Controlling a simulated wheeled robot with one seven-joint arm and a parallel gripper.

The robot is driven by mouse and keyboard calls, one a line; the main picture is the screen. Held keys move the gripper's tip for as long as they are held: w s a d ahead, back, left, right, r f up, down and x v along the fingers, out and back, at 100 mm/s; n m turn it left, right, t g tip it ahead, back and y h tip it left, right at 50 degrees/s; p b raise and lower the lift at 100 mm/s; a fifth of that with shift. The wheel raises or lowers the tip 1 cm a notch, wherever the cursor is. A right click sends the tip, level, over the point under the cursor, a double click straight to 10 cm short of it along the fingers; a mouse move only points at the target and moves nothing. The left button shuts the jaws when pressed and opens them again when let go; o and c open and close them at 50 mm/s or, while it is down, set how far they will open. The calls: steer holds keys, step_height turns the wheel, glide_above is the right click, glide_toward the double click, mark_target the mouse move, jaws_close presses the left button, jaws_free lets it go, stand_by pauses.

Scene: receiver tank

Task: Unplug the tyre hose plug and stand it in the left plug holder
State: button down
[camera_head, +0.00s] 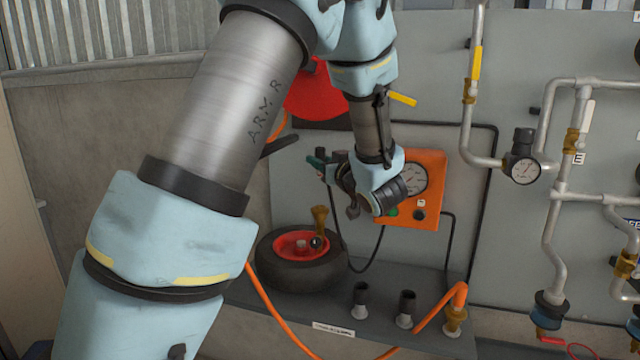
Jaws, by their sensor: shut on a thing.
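My gripper (334,174) is in front of the grey panel, left of the orange gauge box, mostly hidden by my own wrist. It is shut on a small plug with a green part (317,161), which I take for the tyre hose plug. A thin dark hose (340,248) hangs below it and loops toward the orange box. I cannot tell whether the plug is seated or free. The left plug holder (361,299) is a dark upright cup on a pale base, standing empty on the shelf. A similar empty holder (406,308) stands to its right.
A tyre with a red hub (291,268) lies left of the holders, with a brass piece (319,217) upright over it. An orange hose (272,312) crosses the shelf front to a brass fitting (455,317) on the right.

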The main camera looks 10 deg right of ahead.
mark_target(320, 148)
steer(key=shift+r, duration=1)
steer(key=shift+r+p, duration=1.2)
steer(key=shift+r, duration=0.35)
steer(key=w+d+p+v, duration=0.1)
steer(key=d+v, duration=0.2)
steer(key=v, duration=1.1)
steer(key=shift+s+d, duration=0.15)
steer(key=shift+s, duration=0.1)
steer(key=shift+f, duration=0.1)
step_height(320, 148, down, 24)
steer(key=b, duration=1.6)
